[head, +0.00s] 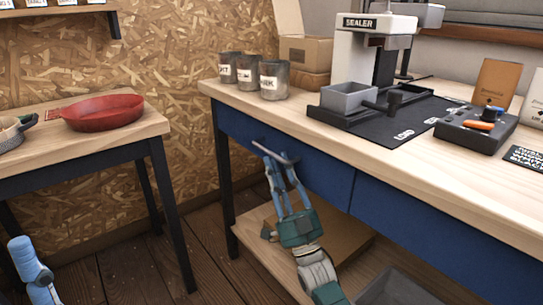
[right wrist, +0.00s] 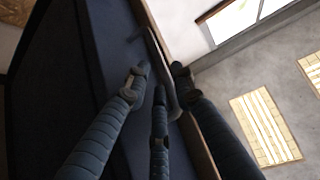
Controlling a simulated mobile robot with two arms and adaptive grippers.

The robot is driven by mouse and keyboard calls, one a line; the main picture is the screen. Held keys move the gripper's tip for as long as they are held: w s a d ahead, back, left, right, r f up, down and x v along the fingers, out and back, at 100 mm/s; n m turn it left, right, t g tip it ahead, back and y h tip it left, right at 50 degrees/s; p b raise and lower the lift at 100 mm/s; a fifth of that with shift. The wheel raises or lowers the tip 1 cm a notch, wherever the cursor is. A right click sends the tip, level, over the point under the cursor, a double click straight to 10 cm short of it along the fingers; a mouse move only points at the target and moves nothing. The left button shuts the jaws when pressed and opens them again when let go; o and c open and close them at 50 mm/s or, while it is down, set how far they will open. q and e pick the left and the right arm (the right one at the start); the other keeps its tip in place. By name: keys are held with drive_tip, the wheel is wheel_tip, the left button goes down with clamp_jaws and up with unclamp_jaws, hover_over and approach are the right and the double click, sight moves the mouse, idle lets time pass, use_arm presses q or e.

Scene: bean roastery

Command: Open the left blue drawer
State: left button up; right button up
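The left blue drawer (head: 320,172) is under the wooden workbench top in the head view, and its front looks flush with the bench. Its grey bar handle (head: 273,152) sticks out from the front; it also shows in the right wrist view (right wrist: 162,70). My right gripper (head: 279,163) is at the handle from below, with its blue fingers spread apart. In the right wrist view, the fingers (right wrist: 160,72) stand on both sides of the handle bar; firm contact cannot be told. A blue part of my left arm shows at the lower left; its gripper state is unclear.
A second blue drawer (head: 440,240) is to the right. The bench top (head: 440,170) carries metal cups (head: 273,80), a sealer (head: 370,45) and a grey bin (head: 348,97). A low shelf (head: 262,245) lies below. A side table with a red pan (head: 103,112) stands left.

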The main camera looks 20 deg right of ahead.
sight(271, 153)
drive_tip(key=shift+x, duration=1.95)
clamp_jaws()
drive_tip(key=shift+a, duration=0.1)
